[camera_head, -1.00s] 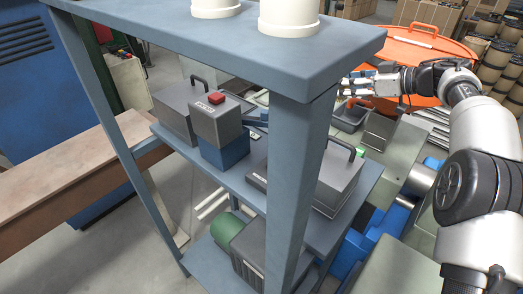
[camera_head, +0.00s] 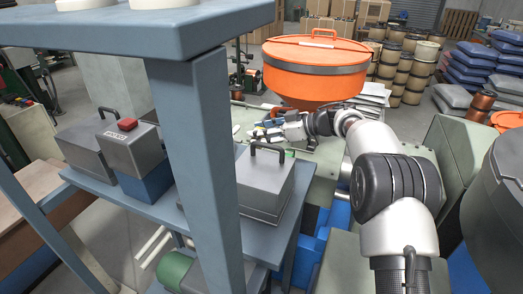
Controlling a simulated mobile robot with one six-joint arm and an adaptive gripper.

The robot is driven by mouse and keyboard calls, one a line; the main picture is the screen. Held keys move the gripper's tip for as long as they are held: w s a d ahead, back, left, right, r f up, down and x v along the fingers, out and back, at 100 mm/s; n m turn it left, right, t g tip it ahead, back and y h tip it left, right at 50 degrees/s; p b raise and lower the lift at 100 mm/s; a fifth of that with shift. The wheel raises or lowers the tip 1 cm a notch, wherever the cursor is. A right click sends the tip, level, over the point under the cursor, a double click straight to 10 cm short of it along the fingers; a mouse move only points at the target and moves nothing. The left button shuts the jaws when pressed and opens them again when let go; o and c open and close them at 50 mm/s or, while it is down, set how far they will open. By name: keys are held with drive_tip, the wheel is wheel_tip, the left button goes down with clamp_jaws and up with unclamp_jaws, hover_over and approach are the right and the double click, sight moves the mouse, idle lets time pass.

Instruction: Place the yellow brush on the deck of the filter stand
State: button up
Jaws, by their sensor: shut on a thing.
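My gripper (camera_head: 264,134) is at the end of my outstretched arm, left of the middle of the view and small. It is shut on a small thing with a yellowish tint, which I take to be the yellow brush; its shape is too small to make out. The gripper is above a pale green machine top, behind a grey box with a handle. A blue-grey stand (camera_head: 196,140) fills the left foreground, with white cylinders on its top board. I cannot tell for sure whether this is the filter stand; no label shows.
The grey handled box (camera_head: 264,180) and a grey unit with a red button (camera_head: 128,125) sit on the stand's middle shelf. A large orange lidded tub (camera_head: 318,72) stands beyond my gripper. Stacked spools (camera_head: 400,68) and sacks (camera_head: 480,62) are at the back right.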

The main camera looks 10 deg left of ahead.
wheel_tip(320, 180, down, 6)
drive_tip(key=shift+r+b, duration=0.25)
drive_tip(key=shift+b, duration=0.5)
drive_tip(key=shift+r, duration=0.1)
drive_tip(key=o, duration=1.1)
drive_tip(key=shift+o, duration=0.2)
drive_tip(key=p+v, duration=0.2)
drive_tip(key=v, duration=1)
